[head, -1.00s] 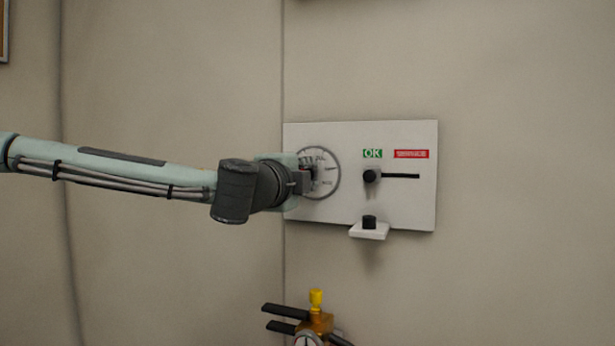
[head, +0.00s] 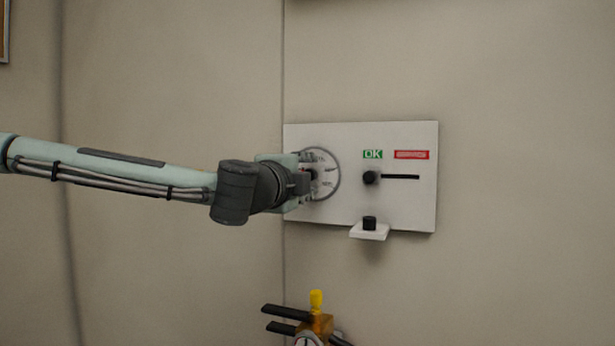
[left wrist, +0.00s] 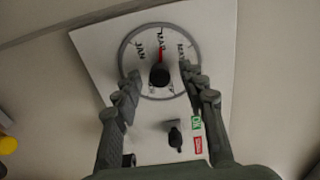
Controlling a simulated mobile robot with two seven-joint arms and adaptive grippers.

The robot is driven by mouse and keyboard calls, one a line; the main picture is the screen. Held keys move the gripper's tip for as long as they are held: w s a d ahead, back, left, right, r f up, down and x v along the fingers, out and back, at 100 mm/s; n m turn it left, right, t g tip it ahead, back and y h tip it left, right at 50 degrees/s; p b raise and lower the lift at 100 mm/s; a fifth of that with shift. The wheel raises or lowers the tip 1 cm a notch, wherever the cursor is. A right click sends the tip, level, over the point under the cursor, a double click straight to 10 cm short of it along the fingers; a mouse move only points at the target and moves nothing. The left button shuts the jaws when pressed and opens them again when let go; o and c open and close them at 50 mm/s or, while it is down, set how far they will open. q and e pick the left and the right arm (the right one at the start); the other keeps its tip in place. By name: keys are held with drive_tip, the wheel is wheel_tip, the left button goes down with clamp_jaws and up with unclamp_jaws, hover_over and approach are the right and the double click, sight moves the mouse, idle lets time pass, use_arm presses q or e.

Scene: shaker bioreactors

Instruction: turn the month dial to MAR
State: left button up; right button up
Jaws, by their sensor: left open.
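The month dial (head: 329,184) is a round white face with a grey rim at the left of the wall panel. In the left wrist view its face (left wrist: 141,66) shows JAN at the upper left, MAR at the top and what looks like MAY at the upper right. Its black knob (left wrist: 160,76) carries a red pointer (left wrist: 161,55) that points up at MAR. My left gripper (head: 307,178) is at the dial, covering its left part in the head view. In the left wrist view the fingers of this gripper (left wrist: 160,77) are spread apart, one on each side of the knob, with gaps.
The white panel (head: 400,210) also has a slider knob (head: 370,177) in a slot, a green OK label (head: 372,154), a red label (head: 411,155) and a small shelf (head: 369,233) with a black knob. A brass fitting with a yellow top (head: 316,300) stands below.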

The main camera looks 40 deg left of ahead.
use_arm(q)
drive_tip(key=v, duration=0.7)
drive_tip(key=shift+s, duration=0.2)
drive_tip(key=shift+d+f, duration=0.1)
idle(0.3)
